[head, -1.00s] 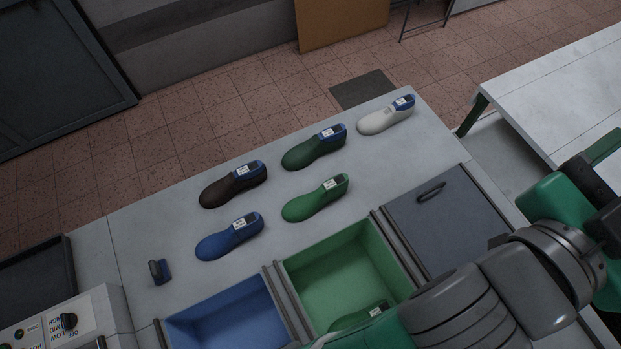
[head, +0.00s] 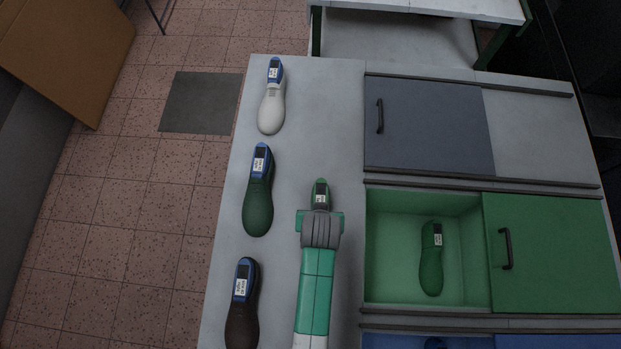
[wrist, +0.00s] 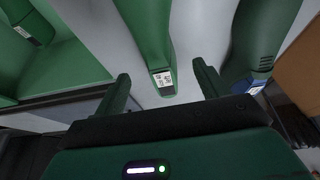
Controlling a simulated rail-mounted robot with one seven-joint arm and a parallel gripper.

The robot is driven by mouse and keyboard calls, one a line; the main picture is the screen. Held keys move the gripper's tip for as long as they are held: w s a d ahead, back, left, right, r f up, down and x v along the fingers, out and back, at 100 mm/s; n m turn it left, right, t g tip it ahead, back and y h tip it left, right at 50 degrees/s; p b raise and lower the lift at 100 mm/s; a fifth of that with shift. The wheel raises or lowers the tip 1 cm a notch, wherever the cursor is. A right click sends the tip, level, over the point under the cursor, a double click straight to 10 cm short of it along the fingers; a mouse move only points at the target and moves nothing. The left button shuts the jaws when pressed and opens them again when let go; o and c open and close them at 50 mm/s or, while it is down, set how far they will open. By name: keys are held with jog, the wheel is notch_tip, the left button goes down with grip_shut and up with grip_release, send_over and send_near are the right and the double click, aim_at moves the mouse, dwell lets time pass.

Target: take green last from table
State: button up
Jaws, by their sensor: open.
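A bright green last (head: 321,187) with a white label lies on the table (head: 300,140), mostly hidden under my gripper (head: 320,222) and arm in the head view. In the wrist view the same last (wrist: 148,35) runs away from my gripper (wrist: 162,76), its labelled end between the two open fingers. I cannot tell whether the fingers touch it. A darker green last (head: 258,208) with a blue top lies to the left of my gripper, and shows on the right in the wrist view (wrist: 262,35).
A white last (head: 271,112) and a brown last (head: 242,318) lie along the table's left side. A green bin (head: 380,285), its green lid (head: 550,260) slid partly aside, holds another green last (head: 431,265). A grey lid (head: 425,125) and a partly seen blue bin flank it.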

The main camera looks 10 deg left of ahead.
jog(key=x, duration=0.4)
jog(key=b+x, duration=0.1)
jog(key=x, duration=0.2)
jog(key=shift+w+d+r, duration=0.1)
jog(key=shift+w, duration=0.25)
jog(key=shift+r, duration=0.1)
jog(key=c, duration=1.5)
jog(key=shift+r, duration=0.1)
jog(key=shift+r, duration=0.7)
notch_tip(320, 180, up, 2)
jog(key=shift+s+d+r, duration=0.1)
jog(key=s+d, duration=0.3)
jog(key=d, duration=0.1)
jog(key=s+d, duration=0.4)
jog(key=s+d+r, duration=0.1)
jog(key=s+d, duration=0.2)
jog(key=d, duration=0.1)
jog(key=shift+s+r, duration=0.1)
jog(key=shift+s, duration=0.05)
